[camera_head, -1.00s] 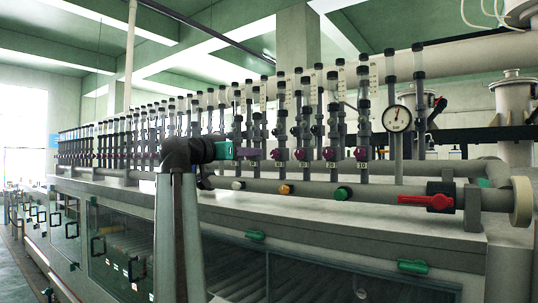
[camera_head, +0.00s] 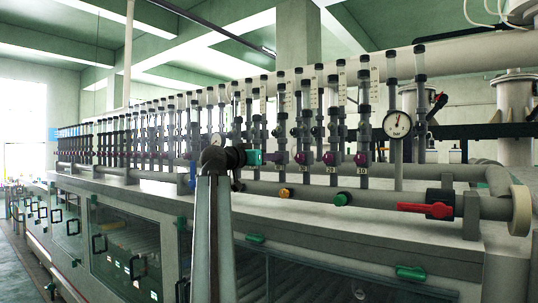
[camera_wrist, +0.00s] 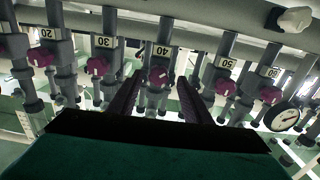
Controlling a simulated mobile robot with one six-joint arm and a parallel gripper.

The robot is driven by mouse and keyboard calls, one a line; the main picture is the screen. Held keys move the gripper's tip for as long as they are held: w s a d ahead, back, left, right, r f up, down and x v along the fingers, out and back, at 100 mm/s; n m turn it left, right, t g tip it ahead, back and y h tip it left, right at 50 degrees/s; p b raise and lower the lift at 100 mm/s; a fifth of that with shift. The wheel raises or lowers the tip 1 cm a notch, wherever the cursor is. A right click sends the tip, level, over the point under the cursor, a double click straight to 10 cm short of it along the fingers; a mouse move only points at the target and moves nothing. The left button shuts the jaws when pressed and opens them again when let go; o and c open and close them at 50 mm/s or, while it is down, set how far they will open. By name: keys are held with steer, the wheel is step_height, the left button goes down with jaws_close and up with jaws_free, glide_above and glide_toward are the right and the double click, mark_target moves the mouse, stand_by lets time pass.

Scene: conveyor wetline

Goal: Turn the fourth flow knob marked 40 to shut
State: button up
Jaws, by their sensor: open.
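The flow knob marked 40 (camera_wrist: 157,76) is a purple knob with a pale mark, below its white "40" label (camera_wrist: 162,51) in the wrist view. My gripper (camera_wrist: 159,84) is open, its two dark fingers pointing at the row, one on each side of this knob. No gap or contact between fingers and knob can be made out. In the head view my teal gripper body (camera_head: 254,157) is at the row, just left of the purple knobs, and the fingertips are not clear there.
Neighbouring purple knobs, the 30 knob (camera_wrist: 97,66) and the 50 knob (camera_wrist: 224,87), stand close on either side. A pressure gauge (camera_head: 397,124) and a red-handled valve (camera_head: 425,208) are to the right. A grey pipe (camera_head: 385,202) with coloured caps runs below the row.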

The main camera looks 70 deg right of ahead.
steer(key=shift+s+d, duration=0.2)
steer(key=shift+d, duration=0.5)
